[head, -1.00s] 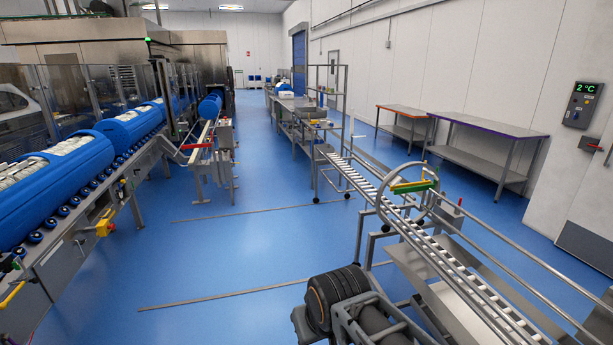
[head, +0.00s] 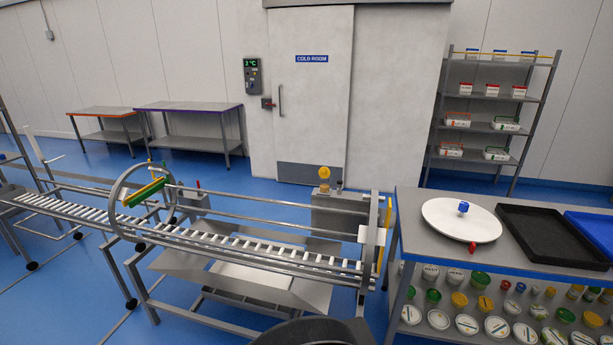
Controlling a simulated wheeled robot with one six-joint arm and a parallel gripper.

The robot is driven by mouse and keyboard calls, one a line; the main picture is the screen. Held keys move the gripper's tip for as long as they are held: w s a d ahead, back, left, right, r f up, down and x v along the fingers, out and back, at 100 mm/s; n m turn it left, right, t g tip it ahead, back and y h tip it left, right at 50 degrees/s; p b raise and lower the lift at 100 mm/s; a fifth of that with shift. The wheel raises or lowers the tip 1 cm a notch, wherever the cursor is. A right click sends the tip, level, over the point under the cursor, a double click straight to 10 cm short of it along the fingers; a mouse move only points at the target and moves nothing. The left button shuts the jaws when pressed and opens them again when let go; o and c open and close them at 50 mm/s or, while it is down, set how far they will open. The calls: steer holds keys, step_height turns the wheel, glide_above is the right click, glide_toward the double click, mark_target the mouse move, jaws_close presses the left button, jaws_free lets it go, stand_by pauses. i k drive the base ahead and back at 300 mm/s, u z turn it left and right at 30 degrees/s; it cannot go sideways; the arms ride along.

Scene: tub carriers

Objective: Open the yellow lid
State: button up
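Several small round tubs stand on the shelf under the right-hand table. Some have yellow lids, such as one yellow lid (head: 459,300) near the left of the rows and another yellow lid (head: 592,320) at the right. Their lids look closed, though they are small and far off. Other tubs there have green, white or red tops. A yellow dome-shaped piece (head: 324,172) stands on a grey box behind the conveyor; I cannot tell whether it is a lid. My gripper is not in view; only a dark part of my arm shows at the bottom edge.
A roller conveyor (head: 250,246) with a hoop crosses the left and middle. The right table holds a white round board (head: 461,219), a black tray (head: 550,240) and a blue tray (head: 596,232). Behind are the cold room door (head: 312,110) and a shelf rack (head: 490,95).

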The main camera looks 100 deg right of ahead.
mark_target(324, 171)
steer(key=i, duration=1.05)
steer(key=z, duration=3.95)
steer(key=i, duration=1.7)
